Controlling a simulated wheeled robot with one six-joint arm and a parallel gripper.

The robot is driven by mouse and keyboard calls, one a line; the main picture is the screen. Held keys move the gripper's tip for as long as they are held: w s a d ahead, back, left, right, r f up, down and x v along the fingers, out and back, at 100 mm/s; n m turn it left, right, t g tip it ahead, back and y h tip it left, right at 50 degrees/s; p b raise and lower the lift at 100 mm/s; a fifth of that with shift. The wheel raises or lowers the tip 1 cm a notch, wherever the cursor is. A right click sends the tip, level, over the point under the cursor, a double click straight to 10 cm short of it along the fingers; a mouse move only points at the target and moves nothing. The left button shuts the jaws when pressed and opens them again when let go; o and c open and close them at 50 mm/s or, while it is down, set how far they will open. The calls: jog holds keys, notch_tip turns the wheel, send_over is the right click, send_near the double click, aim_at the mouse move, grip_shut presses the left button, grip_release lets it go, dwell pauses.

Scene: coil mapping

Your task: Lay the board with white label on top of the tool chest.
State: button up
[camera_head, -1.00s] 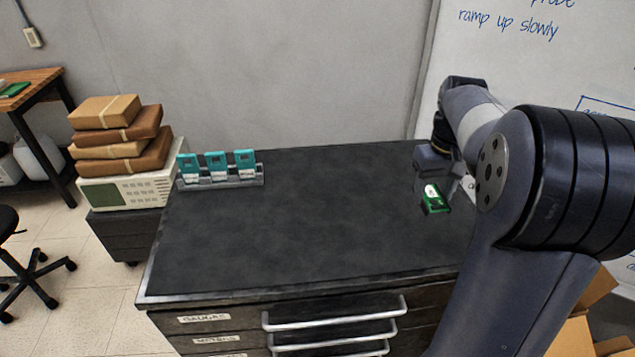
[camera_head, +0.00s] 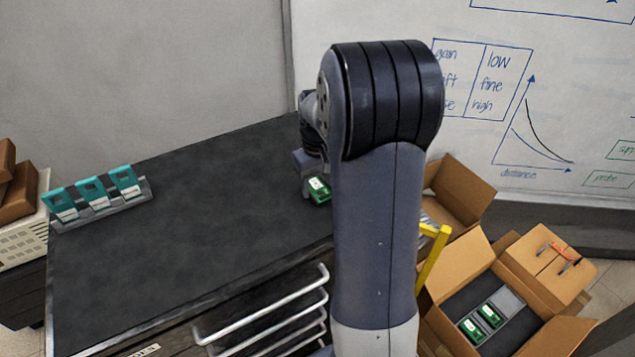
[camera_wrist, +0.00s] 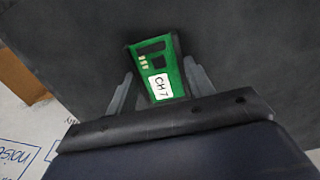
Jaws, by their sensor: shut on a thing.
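A green board with a white label (camera_head: 319,190) is held by my gripper (camera_head: 311,184) over the right part of the tool chest's dark top (camera_head: 190,215). In the wrist view the board (camera_wrist: 153,62) sits between the two grey fingers (camera_wrist: 156,95), and its label reads CH7. The chest top fills the background there. The gap between the board and the chest top is hard to judge. My arm hides part of the chest's right side.
A rack with several teal-and-white cards (camera_head: 95,195) stands on the chest's left part. An open cardboard box (camera_head: 550,290) at the lower right holds two more green boards (camera_head: 480,322). The middle of the chest top is clear. A whiteboard (camera_head: 560,90) stands behind.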

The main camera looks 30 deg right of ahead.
aim_at(318, 188)
jog(key=shift+f, duration=0.25)
jog(key=shift+f, duration=0.2)
jog(key=o, duration=1)
jog(key=shift+c, duration=0.2)
jog(key=shift+r, duration=0.1)
notch_tip(318, 188, up, 12)
jog(key=b, duration=0.1)
jog(key=shift+r, duration=0.15)
